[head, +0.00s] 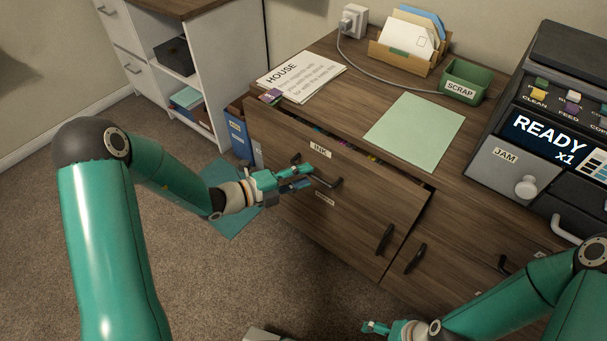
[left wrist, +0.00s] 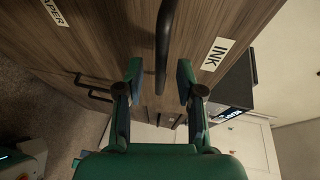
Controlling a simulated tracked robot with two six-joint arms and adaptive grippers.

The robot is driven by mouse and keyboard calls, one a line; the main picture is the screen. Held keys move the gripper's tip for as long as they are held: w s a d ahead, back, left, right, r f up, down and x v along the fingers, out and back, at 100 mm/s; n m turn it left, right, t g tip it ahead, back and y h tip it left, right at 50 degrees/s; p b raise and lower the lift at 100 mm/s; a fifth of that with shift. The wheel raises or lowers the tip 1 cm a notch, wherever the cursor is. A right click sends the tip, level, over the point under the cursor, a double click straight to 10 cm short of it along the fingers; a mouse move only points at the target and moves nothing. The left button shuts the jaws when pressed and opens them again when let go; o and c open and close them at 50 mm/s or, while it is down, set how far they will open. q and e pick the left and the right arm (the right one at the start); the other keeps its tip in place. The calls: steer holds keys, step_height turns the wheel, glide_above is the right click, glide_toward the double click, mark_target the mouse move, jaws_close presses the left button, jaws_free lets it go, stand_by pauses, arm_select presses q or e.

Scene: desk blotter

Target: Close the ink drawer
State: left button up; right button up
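The ink drawer (head: 345,172), wood-fronted with an INK label, stands slightly out from the wooden cabinet; a narrow gap along its top shows coloured items inside. Its dark bar handle (head: 328,182) is at the front. My left gripper (head: 308,177) is in front of the drawer at the handle. In the left wrist view its two fingers (left wrist: 160,82) are apart, with the handle (left wrist: 164,40) in line between them, and the INK label (left wrist: 216,53) to the right. Contact with the handle cannot be told. My right gripper (head: 370,327) is low at the bottom edge, partly seen.
A green sheet (head: 415,131), a HOUSE paper (head: 298,76), a SCRAP tray (head: 466,82) and a letter holder (head: 408,45) are on the cabinet top. A printer (head: 545,125) stands at right. Carpet in front is mostly free.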

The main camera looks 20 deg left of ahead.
arm_select(q)
steer(key=shift+x, duration=1.4)
jaws_close()
